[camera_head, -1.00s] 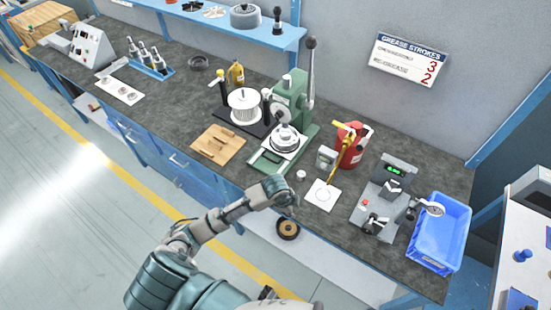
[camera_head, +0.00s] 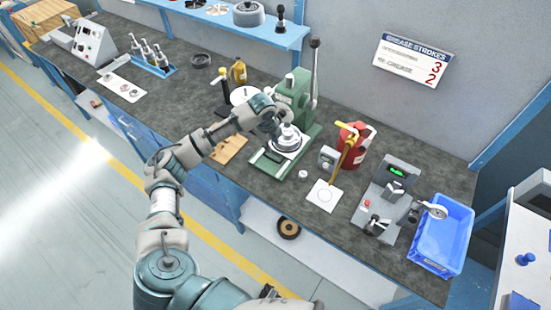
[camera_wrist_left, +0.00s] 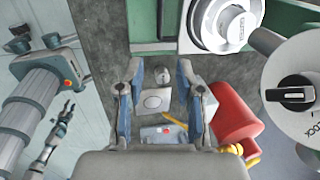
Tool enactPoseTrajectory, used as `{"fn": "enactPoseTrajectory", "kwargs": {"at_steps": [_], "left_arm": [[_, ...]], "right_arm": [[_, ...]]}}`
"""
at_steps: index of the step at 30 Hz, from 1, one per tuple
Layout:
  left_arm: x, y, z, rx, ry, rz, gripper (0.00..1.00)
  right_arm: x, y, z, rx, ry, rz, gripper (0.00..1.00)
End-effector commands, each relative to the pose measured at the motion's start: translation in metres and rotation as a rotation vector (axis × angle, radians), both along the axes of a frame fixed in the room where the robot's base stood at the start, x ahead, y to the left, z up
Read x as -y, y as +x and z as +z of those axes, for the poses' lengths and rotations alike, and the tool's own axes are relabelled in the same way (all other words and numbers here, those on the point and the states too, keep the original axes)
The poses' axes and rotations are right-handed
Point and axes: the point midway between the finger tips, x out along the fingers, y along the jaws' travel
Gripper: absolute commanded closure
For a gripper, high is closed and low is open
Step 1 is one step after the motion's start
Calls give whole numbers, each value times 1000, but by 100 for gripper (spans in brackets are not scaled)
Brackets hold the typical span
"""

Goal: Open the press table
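The green press (camera_head: 301,95) stands at the middle of the bench with its lever upright. A pale square plate, its table (camera_head: 285,151), carries a round silver part (camera_head: 289,136). In the left wrist view the plate with the silver part (camera_wrist_left: 226,24) is at the top, and a round grey face with a black knob marked LOCK (camera_wrist_left: 290,95) is at the right edge. My left gripper (camera_head: 273,128) is beside the press, just left of the silver part. Its fingers are apart with nothing between them in the left wrist view (camera_wrist_left: 161,68). Whether it touches the press is unclear.
A red can (camera_head: 352,148), a white sheet (camera_head: 323,196), a grey device with a green display (camera_head: 385,195) and a blue bin (camera_head: 440,235) are to the right. A wooden board (camera_head: 229,149) is partly behind my arm. A hand, seemingly my right, shows (camera_wrist_left: 62,122).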

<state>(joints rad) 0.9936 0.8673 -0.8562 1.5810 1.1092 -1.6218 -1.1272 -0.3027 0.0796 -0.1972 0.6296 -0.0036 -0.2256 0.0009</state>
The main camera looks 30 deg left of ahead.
Motion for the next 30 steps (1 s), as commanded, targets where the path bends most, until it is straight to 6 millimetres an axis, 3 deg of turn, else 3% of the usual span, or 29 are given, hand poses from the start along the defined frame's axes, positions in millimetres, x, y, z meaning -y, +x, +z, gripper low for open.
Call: {"fn": "enactPoseTrajectory", "kwargs": {"at_steps": [1,9,15,23,29,30], "left_arm": [[-1,1,-15,-5,1,1,64],[1,14,-77,-3,1,1,64],[5,21,-107,-1,4,2,64],[2,23,-122,1,3,1,64],[1,23,-122,1,2,0,64],[1,23,-122,1,2,1,74]], "right_arm": [[-1,1,-1,1,0,-1,60],[-4,15,-1,7,4,-2,60],[-7,24,-1,10,5,-4,60],[-7,31,1,16,5,-5,60],[-3,24,1,6,0,-4,60],[-2,22,1,4,-1,-3,60]]}}
